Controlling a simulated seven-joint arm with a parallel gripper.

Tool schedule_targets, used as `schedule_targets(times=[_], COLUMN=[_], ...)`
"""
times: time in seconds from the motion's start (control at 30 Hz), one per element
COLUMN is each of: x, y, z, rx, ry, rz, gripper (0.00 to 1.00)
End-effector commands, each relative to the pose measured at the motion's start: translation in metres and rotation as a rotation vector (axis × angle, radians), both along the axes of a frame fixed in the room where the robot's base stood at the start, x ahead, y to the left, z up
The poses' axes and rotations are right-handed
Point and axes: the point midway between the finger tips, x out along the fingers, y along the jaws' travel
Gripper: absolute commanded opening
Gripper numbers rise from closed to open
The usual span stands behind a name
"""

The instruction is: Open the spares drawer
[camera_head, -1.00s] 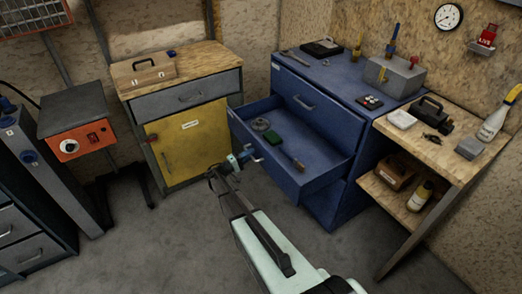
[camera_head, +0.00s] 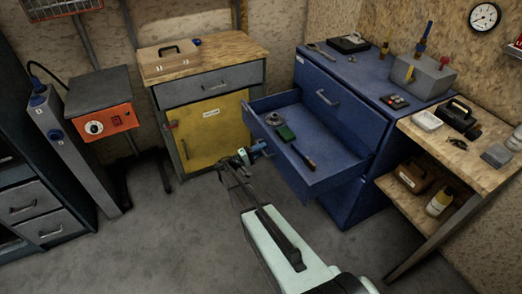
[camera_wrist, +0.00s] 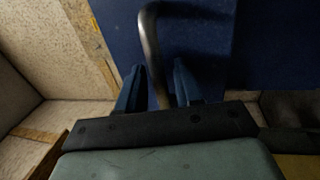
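The blue cabinet (camera_head: 345,110) stands at the centre right in the head view. Its drawer (camera_head: 325,178) is pulled well out, with a dark reel, a green item and a dark-handled tool inside. No label on it is readable. My gripper (camera_head: 257,150) is at the drawer's front face, low on its left side. In the wrist view, the metal drawer handle (camera_wrist: 151,45) passes between my gripper's two blue fingers (camera_wrist: 160,88). They are closed in around it, though a narrow gap shows beside the right finger. The handle's lower end is hidden by the gripper body.
A second handled drawer (camera_head: 326,97) is shut above the open one. A yellow-door cabinet (camera_head: 210,135) stands close behind at left. A wooden shelf bench (camera_head: 480,160) stands at right. The grey floor (camera_head: 165,235) in front is clear.

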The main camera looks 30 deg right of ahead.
Motion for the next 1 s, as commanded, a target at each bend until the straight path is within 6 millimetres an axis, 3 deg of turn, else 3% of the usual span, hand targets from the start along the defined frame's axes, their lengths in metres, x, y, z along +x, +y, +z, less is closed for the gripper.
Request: schedule_targets(times=[0.37,1.0], x=[0.001,0.001], y=[0.01,0.118], z=[-0.002,-0.024], rx=[0.0,0.0], ry=[0.0,0.0], rz=[0.001,0.002], gripper=[0.35,0.35])
